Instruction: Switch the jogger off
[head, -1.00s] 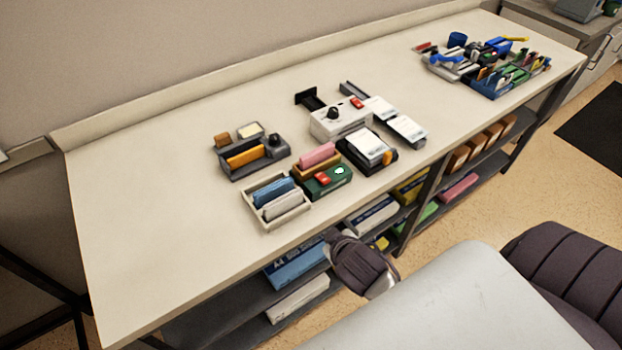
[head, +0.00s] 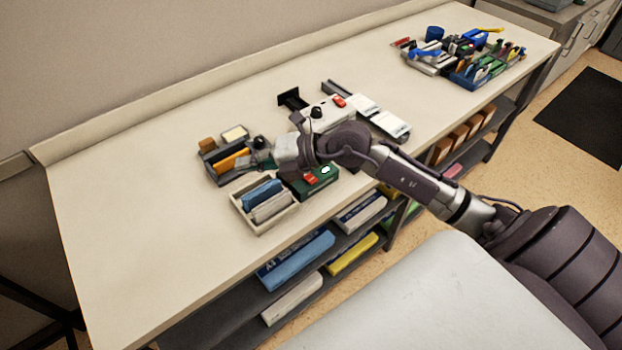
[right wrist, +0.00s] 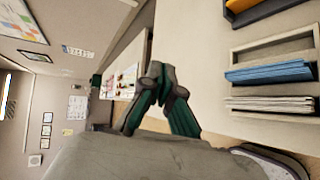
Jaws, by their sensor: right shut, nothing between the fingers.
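A green box (head: 325,185) with a red rocker switch (head: 311,178) and a pale round spot sits near the table's front edge; I take it for the jogger. My right arm passes over its back, hiding the pink block behind it. My right gripper (head: 248,164) is shut and empty, left of the green box, above the dark tray holding an orange block. In the right wrist view its fingers (right wrist: 158,78) are together with nothing between them. The switch's position is too small to tell. My left gripper is not in view.
A white tray (head: 243,212) with blue and pale stacks stands left of the green box. A white machine (head: 325,108) with a red switch (head: 338,101) is behind my arm. Coloured tools (head: 465,55) stand far right. The table's left end is clear.

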